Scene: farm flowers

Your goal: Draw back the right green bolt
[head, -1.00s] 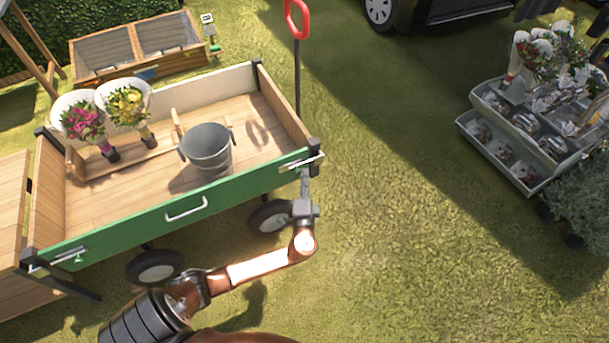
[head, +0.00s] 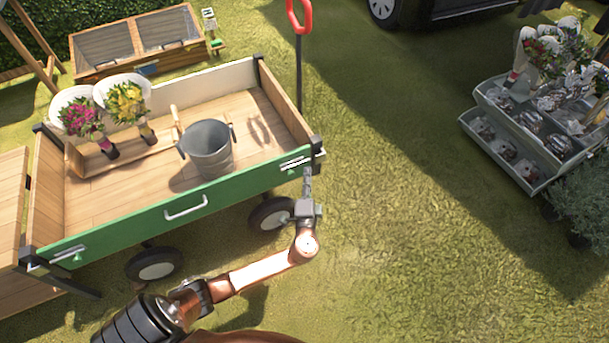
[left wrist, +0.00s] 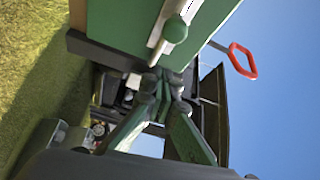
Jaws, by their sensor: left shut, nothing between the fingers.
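The right green bolt (head: 296,163) is a pale metal bar with a green knob at the right end of the wagon's green side board (head: 130,225). In the head view its bar lies on the board, and its right end stops near the dark corner post (head: 316,148). In the left wrist view the green knob (left wrist: 175,30) and the metal bar show close up. My left gripper (head: 307,178) is shut and empty just below the bolt. In the left wrist view its fingertips (left wrist: 170,80) are together, a little below the knob and seemingly apart from it.
The wagon holds a grey bucket (head: 207,148) and two bouquets (head: 127,102). A left bolt (head: 68,255) sits at the board's other end. The red pull handle (head: 300,15) rises behind the right end. A flower stand (head: 530,135) is far right; grass between is clear.

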